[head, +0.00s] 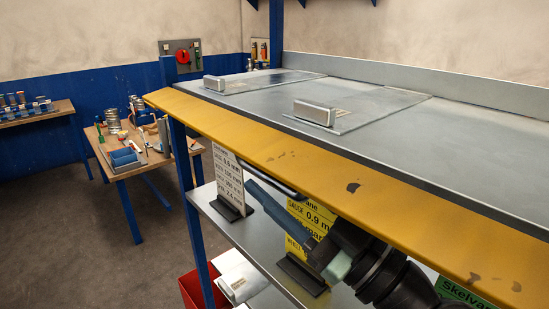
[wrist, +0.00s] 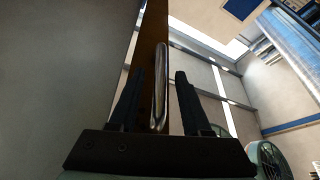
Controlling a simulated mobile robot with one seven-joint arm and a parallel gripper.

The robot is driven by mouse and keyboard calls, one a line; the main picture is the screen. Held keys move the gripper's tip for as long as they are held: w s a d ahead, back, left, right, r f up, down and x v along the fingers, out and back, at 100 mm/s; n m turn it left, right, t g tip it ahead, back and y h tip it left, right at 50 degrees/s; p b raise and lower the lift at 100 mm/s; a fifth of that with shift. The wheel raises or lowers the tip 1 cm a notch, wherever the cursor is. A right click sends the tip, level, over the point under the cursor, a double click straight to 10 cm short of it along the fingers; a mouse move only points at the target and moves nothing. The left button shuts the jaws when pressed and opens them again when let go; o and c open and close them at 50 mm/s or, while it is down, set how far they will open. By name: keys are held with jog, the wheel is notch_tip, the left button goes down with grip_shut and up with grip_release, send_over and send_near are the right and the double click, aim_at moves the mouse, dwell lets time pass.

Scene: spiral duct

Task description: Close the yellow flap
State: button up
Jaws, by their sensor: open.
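The yellow flap (head: 300,175) is a long worn panel along the front edge of the grey metal top. It sticks outward, and a metal bar handle (head: 270,181) shows below its outer edge. My gripper (wrist: 158,78) is open under the flap, pointing along the handle. In the wrist view, the flap (wrist: 151,40) is a narrow brown-orange strip seen nearly edge-on. The silver handle (wrist: 159,85) appears between my two black fingers, with a gap on each side. I cannot tell how deep it sits between them. In the head view, the flap partly hides my arm.
Below the flap is a metal shelf (head: 232,222) with upright label cards (head: 228,177) in dark stands. A blue post (head: 187,190) stands at its left end. A red bin (head: 192,290) is on the floor. A wooden table with tools stands at left, with open floor in front.

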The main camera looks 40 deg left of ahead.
jog(key=shift+a+r, duration=0.15)
jog(key=shift+a, duration=0.3)
grip_shut()
